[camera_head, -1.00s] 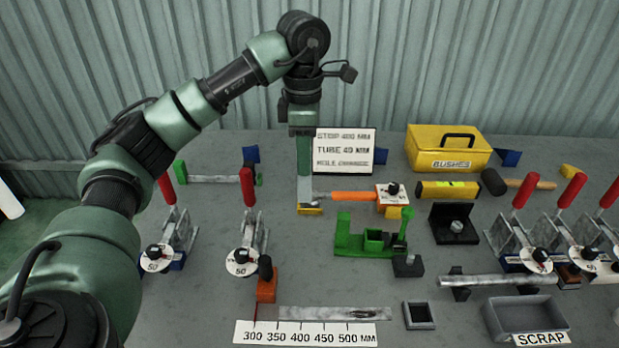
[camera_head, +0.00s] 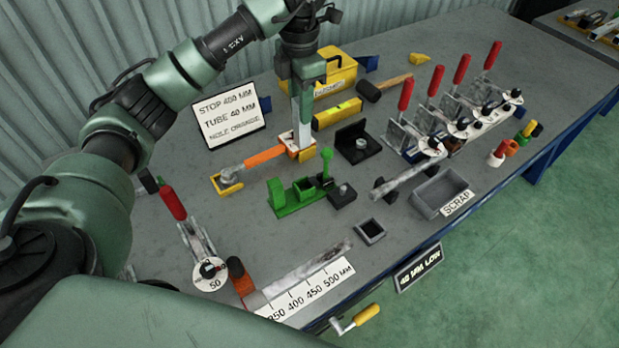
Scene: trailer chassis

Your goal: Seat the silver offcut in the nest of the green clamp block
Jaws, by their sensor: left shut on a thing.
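My left gripper (camera_head: 302,112) points down over the bench and is shut on a narrow silver piece (camera_head: 305,104), which appears to be the silver offcut; the fingers partly hide it. The nest looks empty. My right gripper is not in view.
A sign (camera_head: 229,115) stands behind the tool. A yellow box (camera_head: 335,72) and spirit level (camera_head: 337,114) are behind the gripper. Black blocks (camera_head: 356,143) stand right of the clamp block. A grey scrap tray (camera_head: 440,190) is at right.

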